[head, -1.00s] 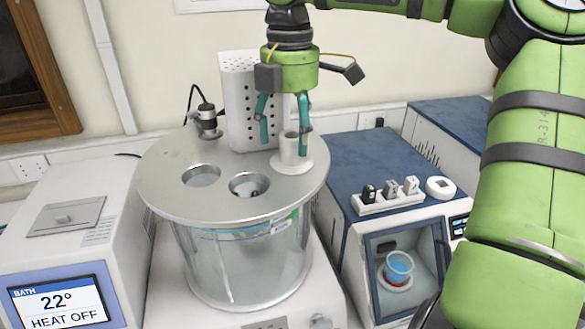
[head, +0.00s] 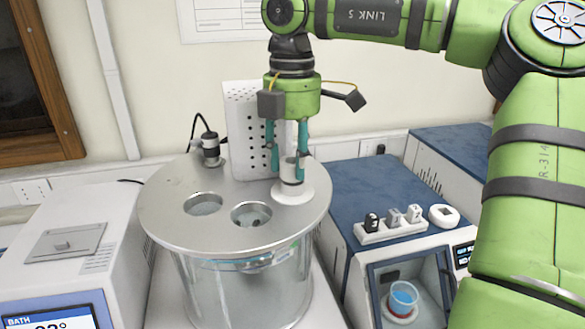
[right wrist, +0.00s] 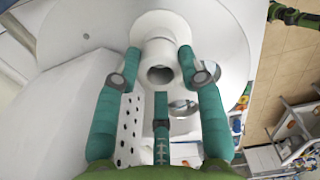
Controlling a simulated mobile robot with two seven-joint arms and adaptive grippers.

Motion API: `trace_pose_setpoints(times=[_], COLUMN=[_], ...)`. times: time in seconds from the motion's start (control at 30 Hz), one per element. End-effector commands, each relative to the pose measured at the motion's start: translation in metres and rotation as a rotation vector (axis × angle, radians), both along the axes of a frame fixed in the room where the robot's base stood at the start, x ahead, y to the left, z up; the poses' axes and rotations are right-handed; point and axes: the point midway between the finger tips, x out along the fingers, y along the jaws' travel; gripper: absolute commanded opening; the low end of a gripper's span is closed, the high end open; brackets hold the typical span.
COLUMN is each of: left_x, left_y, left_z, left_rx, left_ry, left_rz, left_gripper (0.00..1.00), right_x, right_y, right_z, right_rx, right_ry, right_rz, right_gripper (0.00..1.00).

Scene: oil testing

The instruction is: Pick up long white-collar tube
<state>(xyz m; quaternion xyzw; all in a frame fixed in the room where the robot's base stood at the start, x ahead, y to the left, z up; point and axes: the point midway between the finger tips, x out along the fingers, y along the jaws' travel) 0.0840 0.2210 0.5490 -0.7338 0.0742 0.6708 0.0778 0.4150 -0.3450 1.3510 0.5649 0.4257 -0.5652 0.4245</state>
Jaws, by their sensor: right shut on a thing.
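The long white-collar tube (head: 292,188) stands upright in an opening at the right of the round metal bath lid (head: 177,222). Its white flange rests on the lid, and its lower part is hard to make out. My right gripper (head: 287,174) points down and is shut on the tube's upper neck. In the right wrist view, the teal fingers (right wrist: 160,78) close around the white tube (right wrist: 150,55), whose open mouth faces the camera. My left gripper is not in view.
Two open holes (head: 251,213) sit in the lid left of the tube. A stirrer (head: 210,148) and a white perforated housing (head: 245,115) stand behind. A blue-topped unit (head: 345,185) holding small devices (head: 391,222) is at right, with a beaker (head: 402,300) inside its window.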

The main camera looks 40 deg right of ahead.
Motion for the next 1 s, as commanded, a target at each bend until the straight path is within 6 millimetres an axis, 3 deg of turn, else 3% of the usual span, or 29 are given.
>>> trace_pose_setpoints(times=[0.33, 0.67, 1.0], left_x=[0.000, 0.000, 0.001], left_y=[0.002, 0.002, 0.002], left_z=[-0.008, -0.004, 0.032], left_rx=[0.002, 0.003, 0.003], left_ry=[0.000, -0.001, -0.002], left_rz=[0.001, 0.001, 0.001], left_gripper=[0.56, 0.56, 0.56], right_x=[0.000, 0.000, -0.001], right_y=[0.001, 0.000, 0.001], right_z=[0.057, 0.116, 0.179], right_rx=[-0.003, -0.001, 0.001], right_ry=[-0.006, -0.004, -0.002], right_rz=[-0.001, -0.001, 0.002], right_gripper=[0.00, 0.00, 0.00])
